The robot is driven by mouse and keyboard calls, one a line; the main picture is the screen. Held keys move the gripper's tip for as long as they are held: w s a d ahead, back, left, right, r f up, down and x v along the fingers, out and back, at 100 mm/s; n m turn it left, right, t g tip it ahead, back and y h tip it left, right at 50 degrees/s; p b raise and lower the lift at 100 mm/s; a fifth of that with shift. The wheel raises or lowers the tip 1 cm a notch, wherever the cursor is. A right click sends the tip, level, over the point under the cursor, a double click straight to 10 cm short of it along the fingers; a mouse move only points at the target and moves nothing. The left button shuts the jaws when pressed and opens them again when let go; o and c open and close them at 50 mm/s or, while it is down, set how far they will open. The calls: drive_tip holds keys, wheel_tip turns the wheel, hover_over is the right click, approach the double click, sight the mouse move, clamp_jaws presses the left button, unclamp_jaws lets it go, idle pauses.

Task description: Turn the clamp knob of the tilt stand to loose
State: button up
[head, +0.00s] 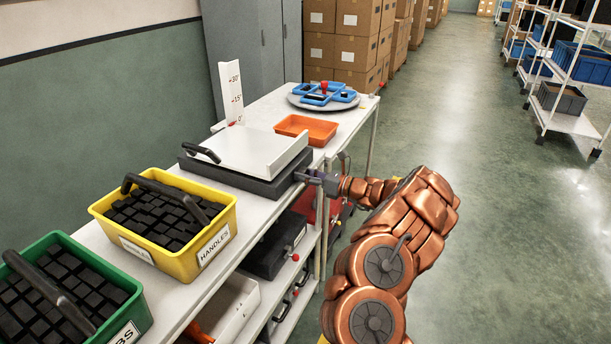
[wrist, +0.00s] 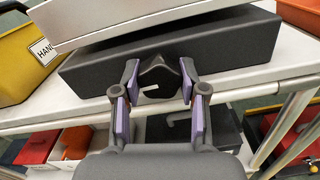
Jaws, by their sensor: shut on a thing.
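The tilt stand has a dark grey base (head: 250,183) and a white tilting plate (head: 255,150) with a black handle (head: 201,153). Its white upright scale (head: 231,92) reads 0, +15 and +30, with a red mark near 0. In the wrist view the plate (wrist: 130,20) lies over the base (wrist: 225,45). The black clamp knob (wrist: 157,76) with a white mark sits on the front face of the base. My gripper (wrist: 158,88) has its purple-padded fingers on either side of the knob, shut on it. In the head view my gripper (head: 310,177) hides the knob.
A yellow bin of handles (head: 172,262) and a green bin (head: 62,235) stand left on the bench. An orange tray (head: 306,139) and a round turntable (head: 300,102) with a blue fixture are beyond the stand. Shelves below hold boxes.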

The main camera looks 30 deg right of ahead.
drive_tip(key=c, duration=0.3)
drive_tip(key=shift+m, duration=0.3)
drive_tip(key=o, duration=1.1)
drive_tip(key=v, duration=1.2)
drive_tip(key=shift+f, duration=0.1)
